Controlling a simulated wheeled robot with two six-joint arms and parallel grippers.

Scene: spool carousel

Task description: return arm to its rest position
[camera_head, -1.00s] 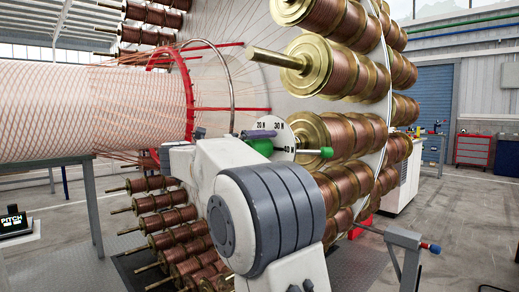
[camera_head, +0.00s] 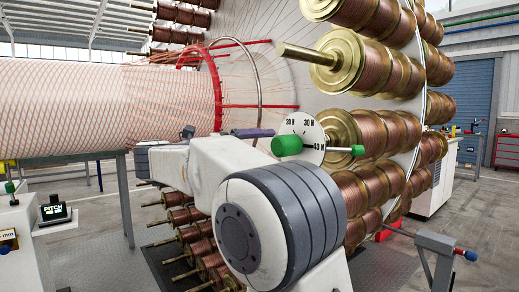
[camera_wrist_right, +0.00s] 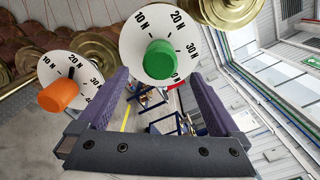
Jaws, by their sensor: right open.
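My right arm reaches in from the bottom of the head view, and its big grey joint fills the lower middle. My right gripper (camera_head: 272,132) is mostly hidden behind that arm; a purple finger shows left of a green knob (camera_head: 287,145). In the right wrist view the jaws (camera_wrist_right: 158,75) stand wide apart and empty. Ahead of them is the green knob (camera_wrist_right: 160,60) on a white dial (camera_wrist_right: 130,47) marked in N. The knob appears apart from both fingers. My left gripper is not in view.
Rows of copper-wound spools (camera_head: 365,130) stand close to the right of the arm. An orange knob (camera_wrist_right: 60,95) on a second dial lies to the left in the wrist view. A wire-wrapped cylinder (camera_head: 100,110) spans the left.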

